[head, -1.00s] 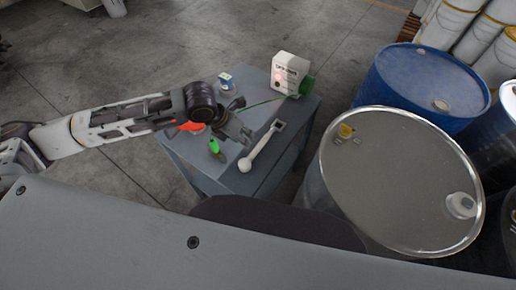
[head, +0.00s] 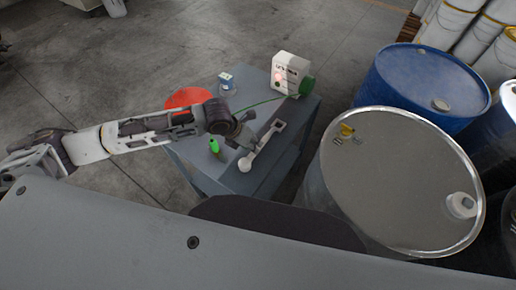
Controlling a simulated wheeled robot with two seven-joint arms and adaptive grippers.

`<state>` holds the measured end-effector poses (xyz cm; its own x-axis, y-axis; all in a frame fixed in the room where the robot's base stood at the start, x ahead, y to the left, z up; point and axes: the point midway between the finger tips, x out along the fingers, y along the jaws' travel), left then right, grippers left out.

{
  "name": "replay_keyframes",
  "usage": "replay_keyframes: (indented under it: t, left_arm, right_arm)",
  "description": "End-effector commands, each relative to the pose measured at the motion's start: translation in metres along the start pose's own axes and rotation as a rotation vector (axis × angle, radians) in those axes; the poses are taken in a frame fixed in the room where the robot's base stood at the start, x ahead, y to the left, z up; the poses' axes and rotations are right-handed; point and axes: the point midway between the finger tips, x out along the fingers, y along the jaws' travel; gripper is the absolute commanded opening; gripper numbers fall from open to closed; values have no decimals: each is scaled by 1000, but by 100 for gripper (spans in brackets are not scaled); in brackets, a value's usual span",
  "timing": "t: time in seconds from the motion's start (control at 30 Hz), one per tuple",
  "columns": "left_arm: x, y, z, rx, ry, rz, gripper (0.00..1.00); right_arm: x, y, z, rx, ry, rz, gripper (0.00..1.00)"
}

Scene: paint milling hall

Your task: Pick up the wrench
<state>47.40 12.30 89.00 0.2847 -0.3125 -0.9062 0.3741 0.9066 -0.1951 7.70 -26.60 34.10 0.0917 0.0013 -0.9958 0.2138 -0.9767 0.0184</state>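The wrench (head: 264,146) is a pale, long tool with a square, open-looking head at the far end and a rounded knob at the near end. It lies slantwise on the grey table (head: 267,187) in the head view. My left gripper (head: 250,143) reaches in from the left and is at the wrench's left side, by the middle of its shaft. I cannot tell whether it touches the wrench, and its fingers are too small and dark to show whether they are open. My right gripper is not in view.
A steel drum (head: 400,185) and a blue drum (head: 420,82) stand close at the right.

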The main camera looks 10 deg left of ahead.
Motion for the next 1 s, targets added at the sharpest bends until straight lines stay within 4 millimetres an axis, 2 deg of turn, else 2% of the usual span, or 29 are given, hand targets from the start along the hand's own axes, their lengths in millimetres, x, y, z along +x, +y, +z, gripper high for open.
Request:
replay_keyframes:
  t: [0.17,0.6,1.0]
  left_arm:
    - [5,0,-1,0,1,-1,33]
    - [47,3,-6,0,1,-1,33]
    - [52,3,-6,1,0,0,33]
  right_arm:
    - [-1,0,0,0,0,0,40]
    - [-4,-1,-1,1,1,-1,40]
    - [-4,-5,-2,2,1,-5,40]
